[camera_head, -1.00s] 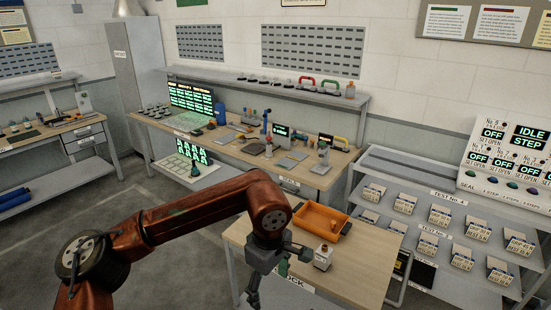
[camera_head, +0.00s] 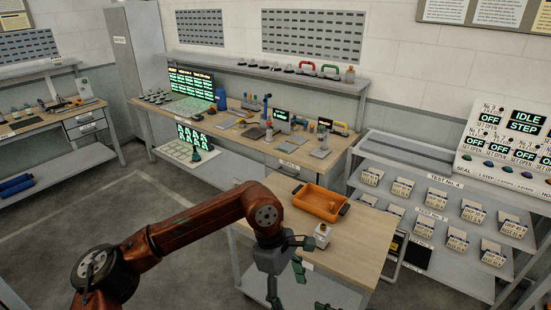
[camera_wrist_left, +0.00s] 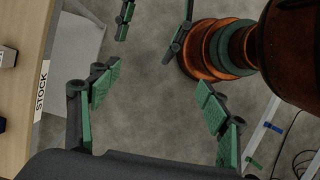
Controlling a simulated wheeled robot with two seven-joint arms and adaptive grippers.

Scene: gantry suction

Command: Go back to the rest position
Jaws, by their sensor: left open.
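My left arm comes in from the lower left in the head view. Its left gripper (camera_head: 287,290) hangs just in front of the near left edge of the small wooden-topped table (camera_head: 352,262). In the left wrist view the left gripper (camera_wrist_left: 155,105) has its green-padded fingers spread wide, with only grey floor between them. The gripper is empty.
A STOCK label (camera_wrist_left: 41,90) marks the table edge. Shelves of boxes (camera_head: 440,200) stand right, a workbench (camera_head: 232,140) behind. Open floor (camera_head: 60,255) lies left.

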